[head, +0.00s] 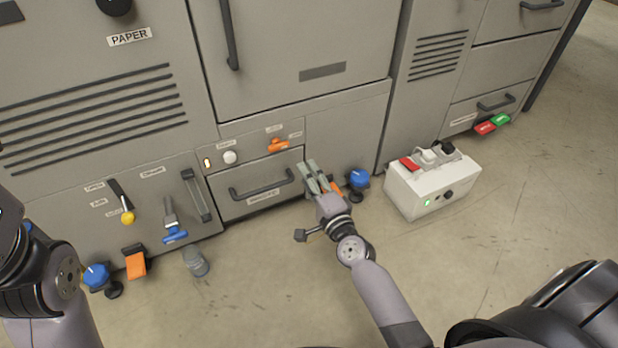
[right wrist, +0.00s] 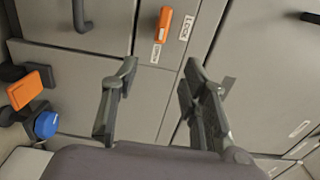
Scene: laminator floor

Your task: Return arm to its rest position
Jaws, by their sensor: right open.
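My right gripper (head: 316,176) is in front of the laminator's lower panel, beside the drawer with the dark handle (head: 262,184). In the right wrist view its two fingers (right wrist: 158,78) are spread apart with nothing between them. Beyond them is an orange switch handle (right wrist: 165,20) next to a label reading LOCK. The orange switch (head: 278,145) also shows in the head view, above the drawer. My left arm shows at the left edge of the head view, but its gripper is not visible.
A blue knob (head: 358,179) and an orange pedal are close to my right gripper. A white box (head: 432,186) with red, white and black switches stands on the floor to the right. Yellow (head: 128,217) and blue (head: 175,235) levers are on the left panel. Floor in front is mostly clear.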

